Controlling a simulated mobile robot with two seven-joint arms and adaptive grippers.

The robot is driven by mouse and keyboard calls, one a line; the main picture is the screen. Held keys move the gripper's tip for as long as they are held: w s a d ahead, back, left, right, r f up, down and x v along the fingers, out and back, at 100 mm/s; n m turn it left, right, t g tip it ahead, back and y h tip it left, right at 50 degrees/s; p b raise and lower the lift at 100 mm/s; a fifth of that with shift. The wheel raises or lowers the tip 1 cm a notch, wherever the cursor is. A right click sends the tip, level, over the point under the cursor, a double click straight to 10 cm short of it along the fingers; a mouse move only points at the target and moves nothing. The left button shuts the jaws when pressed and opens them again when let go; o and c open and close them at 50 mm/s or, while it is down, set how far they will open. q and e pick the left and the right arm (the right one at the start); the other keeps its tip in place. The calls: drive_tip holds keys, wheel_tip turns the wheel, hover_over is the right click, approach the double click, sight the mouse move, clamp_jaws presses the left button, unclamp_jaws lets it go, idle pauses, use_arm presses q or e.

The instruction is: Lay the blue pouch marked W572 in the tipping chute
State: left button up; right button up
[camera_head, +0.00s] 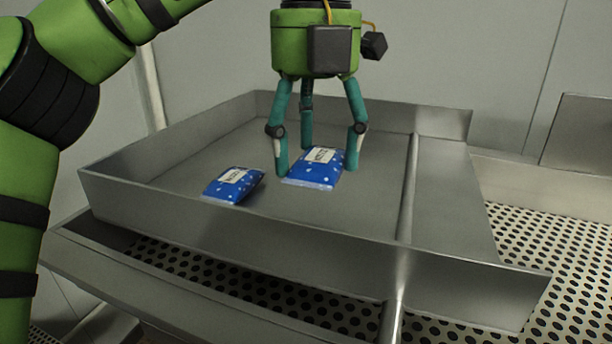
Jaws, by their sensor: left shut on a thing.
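Two blue pouches with white dots and white labels lie in a shallow grey metal tray (340,222), which looks like the tipping chute. The nearer-left pouch (224,190) lies by itself on the tray floor. The other pouch (322,180) lies to its right, near the tray's middle. The label print is too small to read, so I cannot tell which pouch is W572. My left gripper (316,168) points down from above, shut on the right pouch, with teal fingers at its left and right sides and a third finger behind. My right gripper is out of view.
The tray has raised walls, and a round metal bar (407,190) runs along its right part. A perforated metal surface (550,240) lies to the right and also below the tray's front. A grey panel (585,135) stands at the right. Pale walls close the back.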

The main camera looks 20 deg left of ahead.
sight(306, 203)
use_arm(q)
drive_tip(key=shift+w+a+f, duration=0.55)
drive_tip(key=shift+w+a, duration=0.05)
drive_tip(key=shift+w, duration=0.25)
wheel_tip(306, 203, down, 4)
drive_tip(key=shift+s+r+b, duration=0.1)
drive_tip(key=shift+b, duration=0.4)
drive_tip(key=shift+a+f, duration=0.1)
drive_tip(key=shift+f, duration=0.1)
drive_tip(key=shift+f, duration=0.1)
drive_tip(key=o, duration=1.1)
drive_tip(key=shift+c, duration=0.2)
drive_tip(key=shift+o, duration=0.4)
